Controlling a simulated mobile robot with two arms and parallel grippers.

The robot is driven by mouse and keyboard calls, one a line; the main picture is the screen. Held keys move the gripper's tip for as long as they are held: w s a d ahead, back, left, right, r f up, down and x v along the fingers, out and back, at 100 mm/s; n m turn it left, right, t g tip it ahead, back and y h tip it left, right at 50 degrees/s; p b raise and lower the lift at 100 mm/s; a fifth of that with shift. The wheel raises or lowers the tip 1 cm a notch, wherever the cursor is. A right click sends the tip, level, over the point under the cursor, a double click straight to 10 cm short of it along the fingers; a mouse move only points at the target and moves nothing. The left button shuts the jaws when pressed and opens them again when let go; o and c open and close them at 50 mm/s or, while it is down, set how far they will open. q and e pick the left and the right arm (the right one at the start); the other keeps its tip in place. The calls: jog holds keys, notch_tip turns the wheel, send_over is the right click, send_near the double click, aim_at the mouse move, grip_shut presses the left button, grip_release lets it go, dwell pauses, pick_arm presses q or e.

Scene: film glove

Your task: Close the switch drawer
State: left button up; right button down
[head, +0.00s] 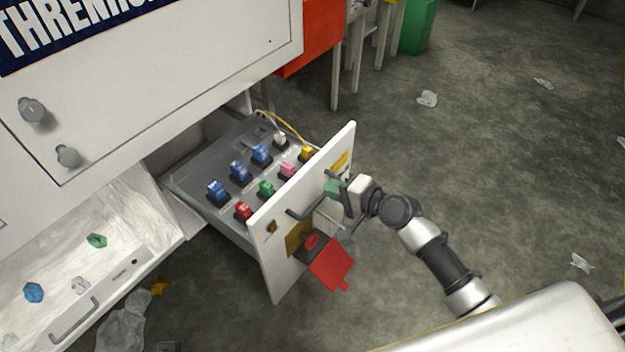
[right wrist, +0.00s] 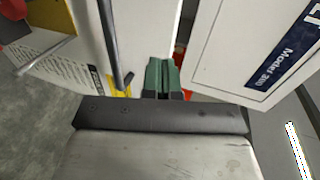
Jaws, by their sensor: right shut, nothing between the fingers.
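The switch drawer stands pulled out of the white cabinet in the head view. Its grey tray (head: 205,180) holds several coloured switches, blue (head: 238,171), red (head: 243,211) and green (head: 267,189) among them. Its white front panel (head: 270,255) carries a dark bar handle (head: 300,213), which also shows in the right wrist view (right wrist: 110,45). My right gripper (head: 333,187) is at the outer face of the panel, beside the handle's right end. Its green fingers (right wrist: 162,76) are together and empty. I cannot tell whether they touch the panel. My left gripper is out of view.
A red box-like part (head: 330,264) sticks out from the drawer front's lower part. A second open drawer (head: 150,235) with coloured pieces is at the lower left. The cabinet (head: 190,65) rises behind. The concrete floor on the right is mostly clear, with scattered crumpled litter (head: 427,98).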

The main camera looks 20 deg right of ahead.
aim_at(304, 176)
pick_arm(q)
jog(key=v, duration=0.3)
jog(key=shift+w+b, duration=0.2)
jog(key=shift+b, duration=0.1)
pick_arm(e)
jog(key=x, duration=0.4)
jog(key=r+x, duration=0.1)
jog(key=x, duration=0.1)
jog(key=shift+w+a, duration=0.1)
jog(key=shift+w, duration=0.05)
